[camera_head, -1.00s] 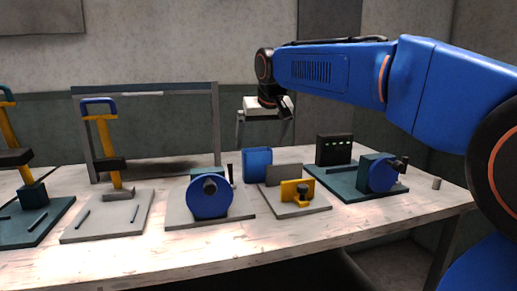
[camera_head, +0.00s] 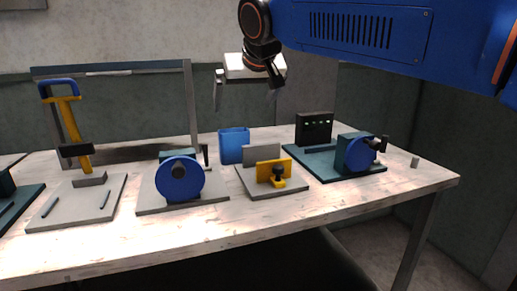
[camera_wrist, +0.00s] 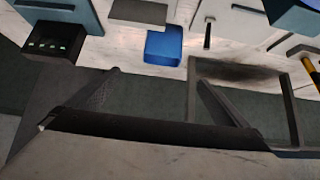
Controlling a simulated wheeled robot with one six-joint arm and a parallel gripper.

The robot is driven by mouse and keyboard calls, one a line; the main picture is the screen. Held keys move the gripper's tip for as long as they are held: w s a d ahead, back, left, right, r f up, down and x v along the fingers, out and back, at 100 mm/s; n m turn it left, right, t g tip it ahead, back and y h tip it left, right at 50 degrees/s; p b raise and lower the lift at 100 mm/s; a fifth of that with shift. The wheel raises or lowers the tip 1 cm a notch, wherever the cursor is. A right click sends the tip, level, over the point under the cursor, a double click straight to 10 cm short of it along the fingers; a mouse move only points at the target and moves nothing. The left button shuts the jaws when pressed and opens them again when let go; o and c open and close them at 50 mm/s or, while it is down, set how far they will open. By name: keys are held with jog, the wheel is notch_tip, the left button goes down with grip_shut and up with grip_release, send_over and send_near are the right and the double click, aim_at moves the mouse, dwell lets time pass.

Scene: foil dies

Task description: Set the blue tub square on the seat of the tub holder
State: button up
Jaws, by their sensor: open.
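The blue tub (camera_head: 234,146) stands on the workbench, open at the top and apparently upright. It also shows in the wrist view (camera_wrist: 164,46). In front of it is a grey base plate (camera_head: 258,189) with an upright grey plate (camera_head: 258,156) and a yellow clamp (camera_head: 271,173) with a dark knob; this looks like the tub holder. Its seat is not clearly seen. My gripper (camera_head: 245,98) is open and empty, in the air above the tub in the head view. Its two spread fingers (camera_wrist: 159,80) show in the wrist view, with the tub beyond them.
A blue-wheel fixture (camera_head: 180,180) stands left of the holder, with a yellow-handled press (camera_head: 72,130) farther left. At right are a teal-based fixture (camera_head: 355,153) and a black box with green lights (camera_head: 314,129).

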send_over(230, 141)
jog(key=d, duration=0.3)
notch_tip(230, 141, down, 8)
jog(key=shift+s+a+x, duration=0.1)
jog(key=shift+a+x, duration=0.05)
jog(key=shift+x, duration=0.75)
jog(key=shift+s+a+x, duration=0.1)
jog(key=shift+a+x, duration=0.05)
jog(key=shift+x, duration=0.8)
jog(key=shift+s+a+x, duration=0.1)
jog(key=shift+a+x, duration=0.05)
jog(key=shift+x, duration=0.75)
jog(key=shift+f, duration=0.15)
jog(key=c, duration=1.5)
jog(key=shift+c, duration=0.2)
